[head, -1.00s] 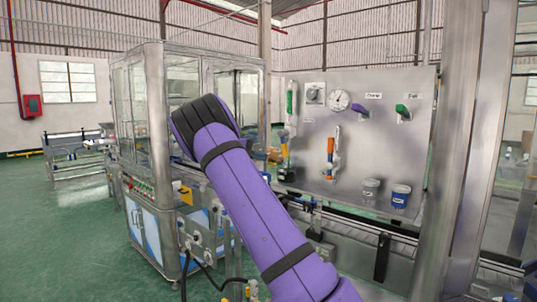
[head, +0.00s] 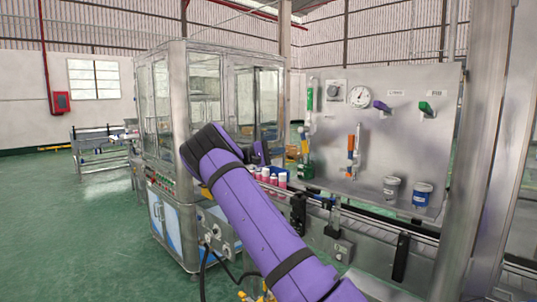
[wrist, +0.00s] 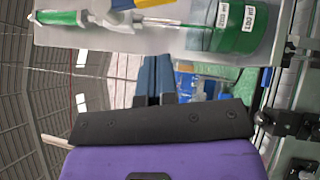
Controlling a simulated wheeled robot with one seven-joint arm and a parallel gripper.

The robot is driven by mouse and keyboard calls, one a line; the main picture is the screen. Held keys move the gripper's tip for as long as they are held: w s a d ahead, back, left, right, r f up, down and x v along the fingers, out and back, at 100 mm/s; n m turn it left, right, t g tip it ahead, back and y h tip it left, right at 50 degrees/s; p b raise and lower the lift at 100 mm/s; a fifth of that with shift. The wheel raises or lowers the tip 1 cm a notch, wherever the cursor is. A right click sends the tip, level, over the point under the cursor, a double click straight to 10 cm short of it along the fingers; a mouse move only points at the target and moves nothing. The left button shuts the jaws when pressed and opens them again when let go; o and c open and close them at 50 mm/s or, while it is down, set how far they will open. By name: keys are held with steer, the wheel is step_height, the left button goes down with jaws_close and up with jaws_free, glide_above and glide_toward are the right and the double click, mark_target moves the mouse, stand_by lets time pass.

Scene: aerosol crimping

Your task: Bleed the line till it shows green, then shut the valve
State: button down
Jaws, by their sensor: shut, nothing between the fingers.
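The upright panel (head: 395,85) stands right of my arm in the head view. It carries a round white gauge (head: 360,96), a purple lever (head: 382,107) and a green lever (head: 427,109). The small labels above the levers are blurred. A clear tube with green in it (head: 310,97) is on the panel's left side; it also shows in the wrist view (wrist: 60,17).
A grey knob (head: 335,89) and an orange-banded tube (head: 352,150) are on the panel. A grey cup (head: 391,188) and blue cup (head: 422,193) stand below. Pink-and-white cans (head: 274,178) stand by the glass-walled machine (head: 165,110). A metal post (head: 485,130) stands at right.

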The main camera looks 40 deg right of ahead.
mark_target(304, 149)
steer(key=s+d+r, duration=0.1)
steer(key=s+d, duration=0.1)
steer(key=s, duration=0.3)
steer(key=shift+s+d+r, duration=0.2)
steer(key=shift+s+r, duration=0.05)
steer(key=shift+s, duration=0.05)
steer(key=shift+s+f+n+h, duration=0.1)
steer(key=shift+s+n+h, duration=0.15)
steer(key=shift+n+h, duration=0.15)
steer(key=s+n+h, duration=0.1)
steer(key=n+h, duration=0.1)
steer(key=s+n+h, duration=0.1)
steer(key=n, duration=0.2)
steer(key=s+n+t+h, duration=0.1)
steer(key=n+h, duration=0.1)
steer(key=shift+s+d+r+n+h, duration=0.2)
steer(key=shift+s+n+h, duration=0.1)
steer(key=shift+s+n, duration=0.1)
steer(key=shift+s+d+r+n+t+h, duration=0.1)
steer(key=shift+s+r+n+t+h, duration=0.55)
steer(key=shift+n+t, duration=0.8)
steer(key=shift+s+a+r+n+t+h, duration=0.1)
steer(key=shift+s+r+n+t+h, duration=0.3)
steer(key=shift+n+t+h, duration=0.95)
steer(key=shift+s+d+r+n+t+h, duration=0.15)
steer(key=shift+s+r+n+t, duration=0.65)
steer(key=shift+n, duration=1.2)
steer(key=shift+w+f, duration=0.15)
steer(key=shift+f, duration=0.05)
